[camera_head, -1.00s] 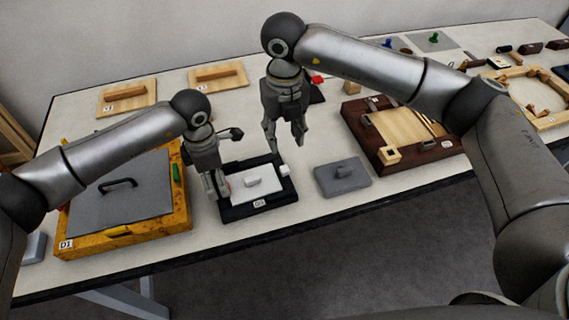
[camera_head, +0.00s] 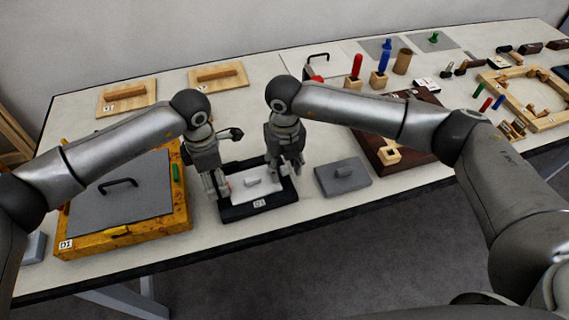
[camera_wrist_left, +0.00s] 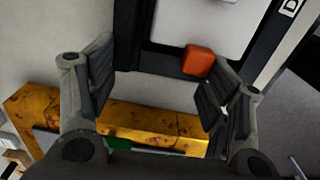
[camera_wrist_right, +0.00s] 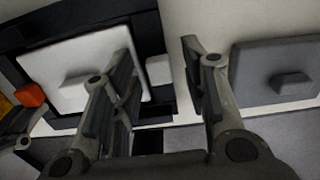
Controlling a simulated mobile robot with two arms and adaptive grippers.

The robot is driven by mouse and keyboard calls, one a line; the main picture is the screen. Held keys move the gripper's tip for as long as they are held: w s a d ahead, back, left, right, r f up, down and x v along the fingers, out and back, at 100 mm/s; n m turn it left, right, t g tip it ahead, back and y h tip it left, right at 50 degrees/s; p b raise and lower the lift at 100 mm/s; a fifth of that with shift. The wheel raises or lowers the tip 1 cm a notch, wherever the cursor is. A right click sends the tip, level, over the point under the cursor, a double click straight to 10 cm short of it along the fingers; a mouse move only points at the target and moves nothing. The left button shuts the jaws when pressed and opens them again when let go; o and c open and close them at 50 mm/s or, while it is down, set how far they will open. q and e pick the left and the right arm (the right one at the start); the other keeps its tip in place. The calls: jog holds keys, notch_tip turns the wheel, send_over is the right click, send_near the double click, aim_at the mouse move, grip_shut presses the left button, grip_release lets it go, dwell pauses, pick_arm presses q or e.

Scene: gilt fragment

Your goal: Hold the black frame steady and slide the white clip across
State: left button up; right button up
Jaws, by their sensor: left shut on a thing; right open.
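The black frame (camera_head: 284,196) lies on the table around a white panel (camera_head: 268,190) with a raised handle. My left gripper (camera_head: 218,192) is shut on the frame's left side; in the left wrist view, the frame's dark edge (camera_wrist_left: 172,62) lies between its fingers. An orange-red clip (camera_wrist_left: 198,60) sits on that side. The white clip (camera_wrist_right: 158,70) is a small block at the frame's right side. My right gripper (camera_wrist_right: 158,58) is open with fingers either side of the white clip, apart from it as far as I can tell. My right gripper hides the clip in the head view.
A grey block with a handle (camera_head: 343,177) lies close to the right of the frame. A yellow wooden box with a grey lid (camera_head: 120,235) stands close on the left. A dark tray (camera_head: 372,150) and wooden parts lie further right.

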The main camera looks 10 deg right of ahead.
grip_shut()
jog(key=shift+s+a, duration=0.2)
jog(key=shift+a, duration=0.8)
grip_release()
jog(key=shift+d, duration=0.1)
notch_tip(320, 180, up, 12)
pick_arm(q)
jog(key=o, duration=1.3)
